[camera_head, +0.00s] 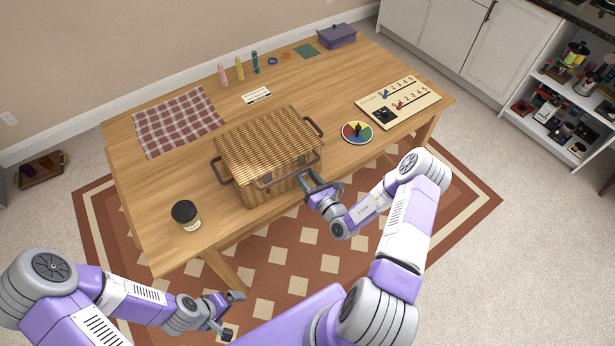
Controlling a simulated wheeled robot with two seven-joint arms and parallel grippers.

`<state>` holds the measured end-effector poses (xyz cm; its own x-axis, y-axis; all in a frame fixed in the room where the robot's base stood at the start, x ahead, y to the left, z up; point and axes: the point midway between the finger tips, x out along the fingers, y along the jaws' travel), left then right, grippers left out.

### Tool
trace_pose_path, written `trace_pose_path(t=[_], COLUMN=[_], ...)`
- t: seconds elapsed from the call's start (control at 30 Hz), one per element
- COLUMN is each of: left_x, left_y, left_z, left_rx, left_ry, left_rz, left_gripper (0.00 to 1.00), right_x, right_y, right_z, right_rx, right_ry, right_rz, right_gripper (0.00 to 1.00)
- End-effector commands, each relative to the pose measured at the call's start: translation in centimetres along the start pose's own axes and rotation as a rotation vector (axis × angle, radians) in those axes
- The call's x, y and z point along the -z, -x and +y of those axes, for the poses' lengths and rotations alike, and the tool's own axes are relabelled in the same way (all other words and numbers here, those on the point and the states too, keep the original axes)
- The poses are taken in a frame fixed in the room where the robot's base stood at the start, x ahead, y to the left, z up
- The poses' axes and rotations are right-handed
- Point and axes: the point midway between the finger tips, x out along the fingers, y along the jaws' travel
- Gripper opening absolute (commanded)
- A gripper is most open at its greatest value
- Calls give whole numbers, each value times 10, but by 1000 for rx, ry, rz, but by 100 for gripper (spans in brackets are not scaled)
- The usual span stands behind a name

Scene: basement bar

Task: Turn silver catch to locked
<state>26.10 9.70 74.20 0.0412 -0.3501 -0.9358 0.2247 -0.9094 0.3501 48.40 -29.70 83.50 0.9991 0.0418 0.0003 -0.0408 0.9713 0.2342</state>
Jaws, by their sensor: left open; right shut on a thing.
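A wicker basket (262,142) with a closed lid and brown handles stands near the front edge of the wooden table. My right gripper (316,184) is at the front right of the basket, shut on a small part there that looks like the silver catch. Its jaws cover that part, so I cannot make out the catch's shape or which way it points. My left gripper (232,314) is open and empty, low in front of the table and well apart from the basket.
A jar with a black lid (186,214) stands left of the basket. A checked cloth (178,121) lies behind it. A colour wheel (357,132) and a number board (398,101) lie to the right. A purple box (337,36) stands at the far end.

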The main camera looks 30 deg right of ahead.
Motion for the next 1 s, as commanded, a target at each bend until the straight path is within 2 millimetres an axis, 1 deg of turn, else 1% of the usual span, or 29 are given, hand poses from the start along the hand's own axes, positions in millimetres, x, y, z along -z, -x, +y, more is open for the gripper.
trace_pose_path(t=[0.17, 0.5, 1.0], left_x=[0, -1, -2], left_y=[11, 28, 46], left_z=[4, 11, 17], left_rx=[0, 0, 0], left_ry=[0, 0, 0], left_rz=[0, 0, 0], left_gripper=[100, 100, 100], right_x=[-2, -2, -1], right_y=[1, 1, 1], right_z=[0, 0, 0], right_rx=[2, 3, 3], right_ry=[-130, -449, -924], right_rz=[1, 1, 0], right_gripper=[12, 12, 12])
